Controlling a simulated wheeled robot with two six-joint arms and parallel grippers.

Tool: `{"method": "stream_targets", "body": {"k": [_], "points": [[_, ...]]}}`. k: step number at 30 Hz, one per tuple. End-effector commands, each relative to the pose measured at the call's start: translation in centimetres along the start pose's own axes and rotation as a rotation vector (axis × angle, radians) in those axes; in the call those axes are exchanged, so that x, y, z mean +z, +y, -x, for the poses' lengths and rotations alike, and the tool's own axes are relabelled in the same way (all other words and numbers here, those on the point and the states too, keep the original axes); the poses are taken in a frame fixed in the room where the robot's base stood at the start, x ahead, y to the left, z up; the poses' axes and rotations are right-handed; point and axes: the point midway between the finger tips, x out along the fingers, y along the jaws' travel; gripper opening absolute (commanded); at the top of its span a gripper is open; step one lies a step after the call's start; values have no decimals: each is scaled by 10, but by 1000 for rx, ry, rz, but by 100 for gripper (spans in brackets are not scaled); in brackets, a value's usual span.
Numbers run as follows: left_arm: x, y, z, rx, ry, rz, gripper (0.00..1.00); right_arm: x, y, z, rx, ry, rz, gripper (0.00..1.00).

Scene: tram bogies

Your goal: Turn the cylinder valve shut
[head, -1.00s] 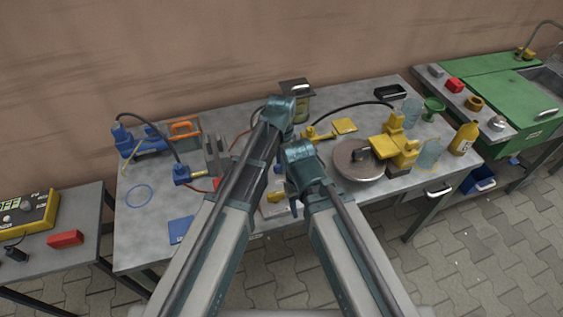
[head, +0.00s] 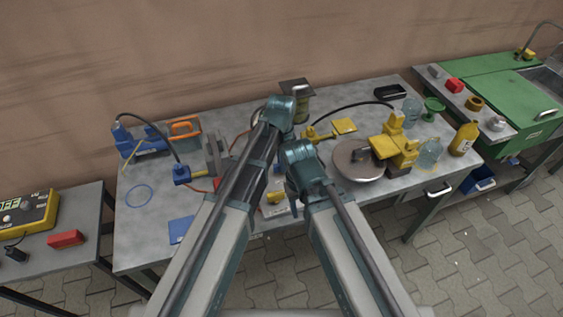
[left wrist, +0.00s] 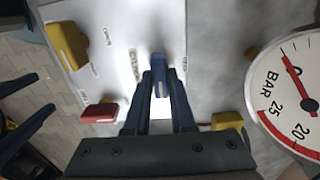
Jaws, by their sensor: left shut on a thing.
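The cylinder valve is a blue handle (left wrist: 160,72) on a white panel (left wrist: 112,55), beside a partly hidden label beginning "CYL", in the left wrist view. My left gripper (left wrist: 160,84) is shut on this blue handle, one dark finger on each side. In the head view my arms hide most of the panel (head: 272,210). My right arm (head: 302,160) ends over the table; I cannot make out its jaws.
A round gauge (left wrist: 290,95) marked BAR stands close by on the right in the left wrist view. On the table (head: 150,225) are a blue tool (head: 150,143), a round metal plate (head: 357,160) and yellow fittings (head: 395,148).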

Motion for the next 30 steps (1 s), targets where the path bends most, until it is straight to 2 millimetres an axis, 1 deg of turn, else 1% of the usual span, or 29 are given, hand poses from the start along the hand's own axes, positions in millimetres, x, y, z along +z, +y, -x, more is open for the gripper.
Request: {"method": "stream_targets", "body": {"k": [1, 5, 6, 14, 20, 26, 30], "points": [[0, 0, 0, 0, 0, -2, 28, 0, 0, 0, 0, 0, 0, 50], [0, 0, 0, 0, 0, -1, 51, 0, 0, 0, 0, 0, 0, 50], [0, 0, 0, 0, 0, -1, 52, 0, 0, 0, 0, 0, 0, 50], [0, 0, 0, 0, 0, 0, 52, 0, 0, 0, 0, 0, 0, 50], [0, 0, 8, 0, 0, 0, 52, 0, 1, 8, 0, 0, 0, 50], [0, 0, 27, 0, 0, 0, 52, 2, 3, 27, 0, 0, 0, 50], [0, 0, 48, 0, 0, 0, 52, 3, 4, 47, 0, 0, 0, 50]]}}
